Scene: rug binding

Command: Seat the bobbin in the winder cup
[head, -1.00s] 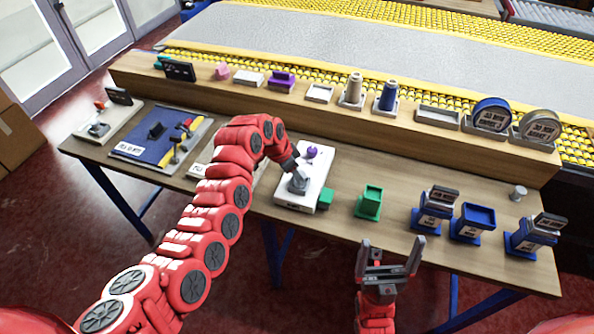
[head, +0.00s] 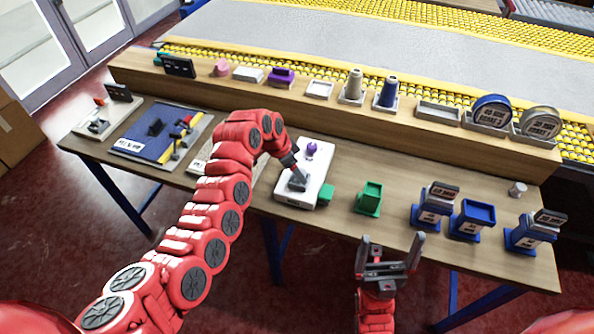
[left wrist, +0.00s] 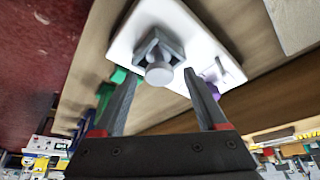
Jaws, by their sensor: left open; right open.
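The winder is a white base (head: 318,190) on the table, with a grey square cup (left wrist: 147,46) and a purple knob (head: 312,148). In the left wrist view a round grey piece (left wrist: 158,75), which looks like the bobbin, shows at the cup. I cannot tell whether it sits fully in it. My left gripper (left wrist: 165,95) is open, its fingers on either side of the grey piece and apart from it. In the head view its tips are hard to make out over the base. My right gripper (head: 391,248) is open and empty before the table's front edge.
A green block (head: 326,195) adjoins the base, and a green holder (head: 369,198) stands to its right. Several blue stands (head: 472,220) and a small grey cylinder (head: 517,189) are further right. A blue board (head: 150,150) lies left. A raised shelf (head: 330,110) with spools runs behind.

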